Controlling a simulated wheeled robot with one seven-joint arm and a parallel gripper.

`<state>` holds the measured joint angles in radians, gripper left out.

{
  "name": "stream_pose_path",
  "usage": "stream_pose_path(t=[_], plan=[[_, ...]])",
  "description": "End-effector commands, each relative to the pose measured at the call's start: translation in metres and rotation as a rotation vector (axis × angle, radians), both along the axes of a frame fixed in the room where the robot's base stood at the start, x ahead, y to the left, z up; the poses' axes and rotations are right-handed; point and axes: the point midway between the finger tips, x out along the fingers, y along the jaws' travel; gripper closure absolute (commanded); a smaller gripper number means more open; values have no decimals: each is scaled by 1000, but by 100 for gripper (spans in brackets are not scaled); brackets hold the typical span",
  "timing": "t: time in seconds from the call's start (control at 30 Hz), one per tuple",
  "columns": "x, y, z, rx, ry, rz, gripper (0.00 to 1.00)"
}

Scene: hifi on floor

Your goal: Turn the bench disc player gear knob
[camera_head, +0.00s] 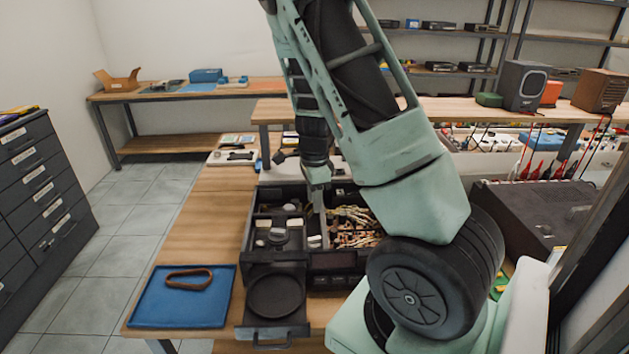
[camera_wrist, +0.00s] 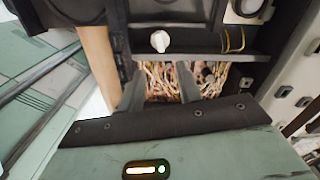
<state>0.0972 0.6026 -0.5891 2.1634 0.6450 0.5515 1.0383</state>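The disc player (camera_head: 330,262) is a black, open-topped case on the wooden bench, with a disc tray (camera_head: 275,297) pulled out at its front. Small white parts (camera_head: 278,235) show inside its left section, and a tangle of wires fills the right section. In the wrist view a white knob (camera_wrist: 160,41) sits on a dark panel, beyond the fingertips and roughly centred between them. It looks like the gear knob. My gripper (camera_wrist: 158,82) is open and empty, its two fingers apart over the wires (camera_wrist: 162,78). In the head view my gripper (camera_head: 319,205) reaches down into the case.
A blue mat (camera_head: 150,305) with a brown belt (camera_head: 190,279) lies at the bench's front left. A dark box (camera_head: 540,212) stands to the right. A drawer cabinet (camera_head: 45,200) is at the far left. Case walls lie close around my gripper. Tiled floor is free on the left.

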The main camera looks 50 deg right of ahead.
Motion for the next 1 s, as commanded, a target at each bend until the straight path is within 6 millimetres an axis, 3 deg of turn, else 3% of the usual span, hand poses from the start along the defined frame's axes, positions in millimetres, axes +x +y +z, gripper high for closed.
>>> stream_pose_path(t=[0.1, 0.3, 1.0], plan=[[1, 0, 24, -2, -3, 1, 65], [1, 0, 46, -2, -2, 1, 65], [0, 0, 50, -1, 0, -1, 65]])
